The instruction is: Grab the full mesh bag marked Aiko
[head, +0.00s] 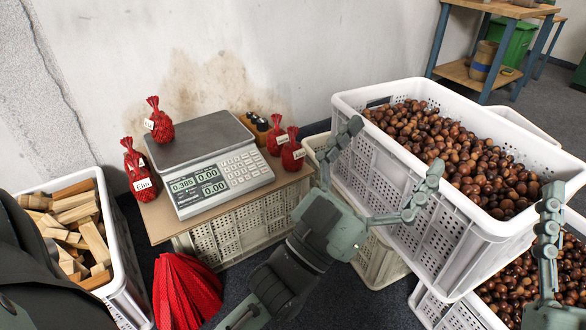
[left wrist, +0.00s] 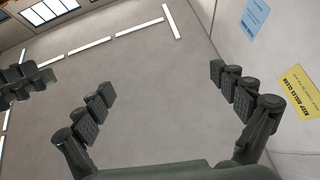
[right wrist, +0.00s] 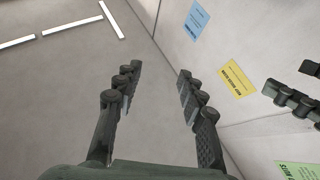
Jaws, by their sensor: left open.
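Several full red mesh bags stand on a low board-topped crate. One bag (head: 159,124) sits on the scale, its tag too small to read. Two more, a rear bag (head: 276,137) and a front bag (head: 292,155), stand right of the scale with unreadable tags. I cannot tell which is marked Aiko. My left gripper (head: 394,146) is open and empty, raised right of the bags. My right gripper (right wrist: 160,72) is open and empty; it shows partly at the head view's right edge.
The scale (head: 208,160) stands between the bags. A white crate of chestnuts (head: 467,246) is at the right, above another chestnut crate. A crate of wood pieces (head: 124,270) is at the left. Red empty-looking mesh (head: 185,290) hangs in front. The wall is close behind.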

